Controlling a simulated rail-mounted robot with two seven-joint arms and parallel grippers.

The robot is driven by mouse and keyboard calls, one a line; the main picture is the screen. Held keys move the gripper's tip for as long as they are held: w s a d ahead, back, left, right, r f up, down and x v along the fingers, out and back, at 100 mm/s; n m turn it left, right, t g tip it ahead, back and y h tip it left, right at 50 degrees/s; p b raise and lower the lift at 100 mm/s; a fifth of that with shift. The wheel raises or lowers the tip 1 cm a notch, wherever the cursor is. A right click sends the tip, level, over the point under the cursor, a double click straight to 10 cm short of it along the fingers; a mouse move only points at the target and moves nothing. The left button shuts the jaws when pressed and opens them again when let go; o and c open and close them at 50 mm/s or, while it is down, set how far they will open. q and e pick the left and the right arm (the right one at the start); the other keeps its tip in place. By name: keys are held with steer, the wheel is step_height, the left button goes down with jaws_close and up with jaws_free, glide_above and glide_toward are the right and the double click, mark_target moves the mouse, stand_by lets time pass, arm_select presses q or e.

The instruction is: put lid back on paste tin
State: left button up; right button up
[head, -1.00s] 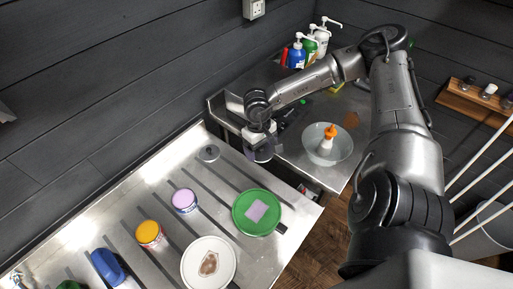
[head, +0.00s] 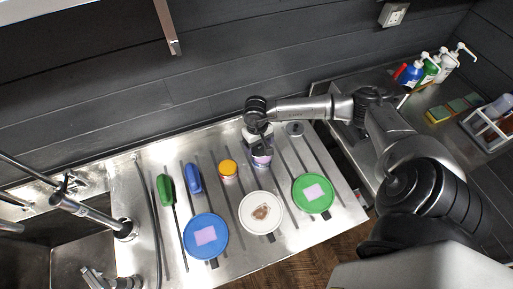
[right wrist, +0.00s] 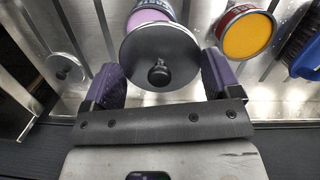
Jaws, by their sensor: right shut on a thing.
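My right gripper (head: 258,145) is over the purple tin (head: 262,161) on the metal drainboard. The tin (right wrist: 152,14) shows past the lid's far edge, with some lilac uncovered. The lid overlaps the tin in this view; I cannot tell whether they touch. A second grey lid (head: 295,128) lies on the drainboard to the right, also in the wrist view (right wrist: 65,68). My left gripper is not in view.
An orange-topped tin (head: 228,169) stands just left of the purple tin. Blue (head: 193,178) and green (head: 166,190) brushes lie further left. Blue (head: 206,250), white (head: 249,222) and green (head: 302,202) round pieces lie in front. A dark wall is close behind.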

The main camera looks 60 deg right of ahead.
mark_target(262, 145)
steer(key=shift+d+f, duration=0.15)
steer(key=shift+d, duration=0.35)
steer(key=shift+s+d+n, duration=0.2)
steer(key=shift+s+n, duration=0.15)
steer(key=shift+n, duration=0.05)
steer(key=shift+f+b, duration=0.85)
steer(key=shift+f, duration=1.3)
steer(key=shift+f+b, duration=1)
steer(key=shift+b, duration=0.2)
steer(key=shift+r+b, duration=0.1)
steer(key=shift+b, duration=0.55)
steer(key=shift+f+b, duration=0.2)
steer(key=shift+b, duration=0.6)
stand_by(0.3)
steer(key=o, duration=0.7)
steer(key=shift+o, duration=0.2)
